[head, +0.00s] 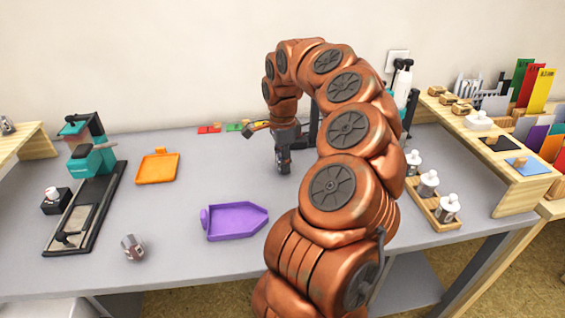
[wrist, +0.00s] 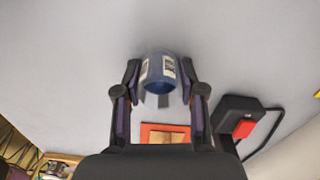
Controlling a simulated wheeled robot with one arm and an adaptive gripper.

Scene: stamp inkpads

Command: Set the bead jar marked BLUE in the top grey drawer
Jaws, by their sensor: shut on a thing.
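In the wrist view a small clear jar of blue beads (wrist: 158,86) with a white label sits between the two fingers of my gripper (wrist: 161,72), and they are shut on it. The label's writing is too small to read. In the head view my gripper (head: 284,163) points down over the back middle of the grey table. The jar is barely made out there, and I cannot tell whether it touches the table. I cannot make out a grey drawer in either view.
A purple tray (head: 236,222) and an orange tray (head: 157,168) lie on the table (head: 190,275). A small jar (head: 133,248) stands near the front edge. A teal press (head: 90,158) is at left. Bottles in a wooden tray (head: 424,208) and a wooden shelf (head: 515,188) are at right.

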